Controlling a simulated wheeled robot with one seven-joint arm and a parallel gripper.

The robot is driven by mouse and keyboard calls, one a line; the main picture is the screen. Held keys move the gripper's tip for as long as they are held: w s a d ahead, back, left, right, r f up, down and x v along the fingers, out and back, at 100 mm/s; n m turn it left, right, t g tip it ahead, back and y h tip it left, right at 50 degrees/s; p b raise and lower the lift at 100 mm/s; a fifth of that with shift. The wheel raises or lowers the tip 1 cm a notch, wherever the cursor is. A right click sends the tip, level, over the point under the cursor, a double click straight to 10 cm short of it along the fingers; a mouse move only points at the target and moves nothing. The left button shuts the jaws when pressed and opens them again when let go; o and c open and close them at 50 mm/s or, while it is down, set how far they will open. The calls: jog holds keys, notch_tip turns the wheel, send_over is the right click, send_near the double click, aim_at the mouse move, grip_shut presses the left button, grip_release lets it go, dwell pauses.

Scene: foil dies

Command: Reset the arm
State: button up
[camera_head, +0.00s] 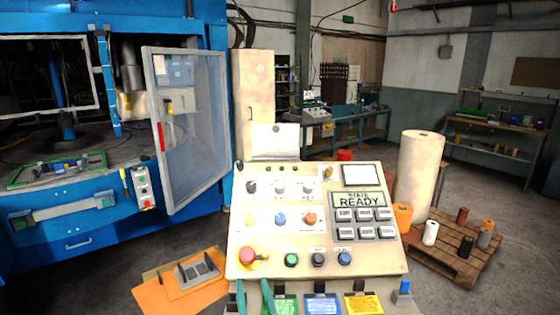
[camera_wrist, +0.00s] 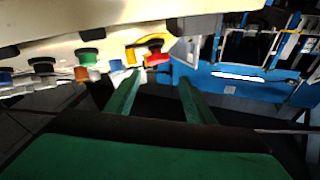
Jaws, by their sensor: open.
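My gripper (camera_wrist: 157,78) shows in the wrist view as two green fingers, spread apart with nothing between them. In the head view its fingers (camera_head: 253,284) rise at the bottom edge, in front of the control panel's lower left. Whether the fingers touch the panel cannot be told.
A blue machine (camera_head: 90,242) stands at left, its clear door (camera_head: 190,130) swung open towards the panel. Coloured cards (camera_head: 365,304) hang below the panel front. A pallet (camera_head: 460,262) with several rolls and a tall white roll (camera_head: 417,170) stands at right. Open floor lies further right.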

jog(key=s+f+m+g+h, duration=0.1)
jog(key=s+f+m+h, duration=0.1)
jog(key=s+f, duration=0.5)
jog(key=s+f+m+h, duration=0.1)
jog(key=s+f+h, duration=0.15)
jog(key=s, duration=0.85)
jog(key=s+f+m+g+h, duration=0.1)
jog(key=s+f+m+h, duration=0.1)
jog(key=s+f, duration=0.55)
jog(key=s+d+r+n+g, duration=0.1)
jog(key=s+d, duration=0.3)
jog(key=s, duration=0.8)
jog(key=s+d+r+n+g, duration=0.1)
jog(key=s+d+r+n, duration=0.1)
jog(key=s, duration=1.1)
jog(key=shift+d+r+n+y, duration=0.3)
jog(key=shift+d+n+y, duration=0.15)
jog(key=shift+d+n, duration=0.35)
